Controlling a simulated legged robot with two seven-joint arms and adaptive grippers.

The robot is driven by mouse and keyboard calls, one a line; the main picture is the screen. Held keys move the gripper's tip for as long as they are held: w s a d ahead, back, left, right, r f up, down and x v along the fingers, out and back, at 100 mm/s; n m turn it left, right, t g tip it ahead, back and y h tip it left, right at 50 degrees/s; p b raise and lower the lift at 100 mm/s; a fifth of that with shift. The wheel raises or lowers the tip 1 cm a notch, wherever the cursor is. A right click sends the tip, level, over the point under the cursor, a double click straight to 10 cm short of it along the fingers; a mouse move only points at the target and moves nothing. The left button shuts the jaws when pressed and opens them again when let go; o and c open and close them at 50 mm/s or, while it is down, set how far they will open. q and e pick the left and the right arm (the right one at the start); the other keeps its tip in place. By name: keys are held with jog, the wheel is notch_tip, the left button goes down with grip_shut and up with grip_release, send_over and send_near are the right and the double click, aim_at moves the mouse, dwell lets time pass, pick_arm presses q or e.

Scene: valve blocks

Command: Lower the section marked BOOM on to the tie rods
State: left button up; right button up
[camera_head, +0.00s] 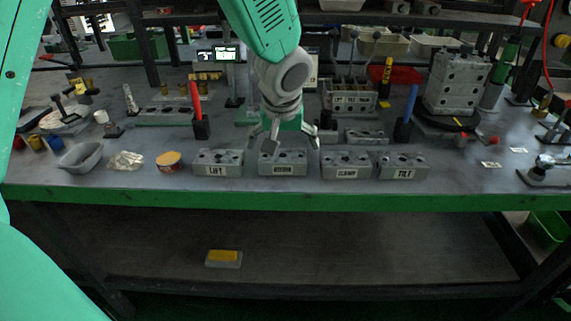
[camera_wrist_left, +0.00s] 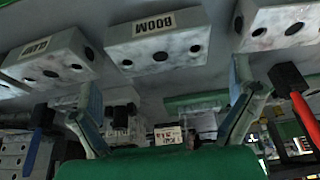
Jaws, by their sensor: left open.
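The BOOM section (camera_head: 283,163) is a grey metal block with round ports, in the front row on the bench. In the left wrist view the BOOM section (camera_wrist_left: 157,45) appears upside down, its label readable. My left gripper (camera_head: 284,143) is open, just above and behind this block, its fingers spread towards the block's two ends. In the left wrist view my left gripper (camera_wrist_left: 166,85) has empty space between its fingers, apart from the block. I cannot make out the tie rods clearly; the arm hides part of the bench behind the block. My right gripper is out of view.
The LIFT block (camera_head: 218,163) stands left of BOOM; the CLAMP block (camera_head: 346,165) and TILT block (camera_head: 403,165) stand right. A red-handled tool (camera_head: 197,105) and a lever block (camera_head: 350,99) stand behind. The bench's green front edge (camera_head: 280,203) is clear.

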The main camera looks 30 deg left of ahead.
aim_at(282, 156)
pick_arm(q)
jog(key=shift+a+f+b, duration=0.3)
jog(key=shift+a+f, duration=0.2)
jog(key=shift+f, duration=0.3)
jog(key=f, duration=0.1)
jog(key=f+b, duration=0.1)
jog(key=f, duration=0.1)
jog(key=shift+w+d+f, duration=0.15)
jog(key=shift+w+d, duration=0.15)
jog(key=shift+w, duration=0.1)
jog(key=shift+w+d+f, duration=0.1)
jog(key=shift+d, duration=0.15)
jog(key=shift+a, duration=0.45)
jog(key=c, duration=1.2)
jog(key=shift+a, duration=0.1)
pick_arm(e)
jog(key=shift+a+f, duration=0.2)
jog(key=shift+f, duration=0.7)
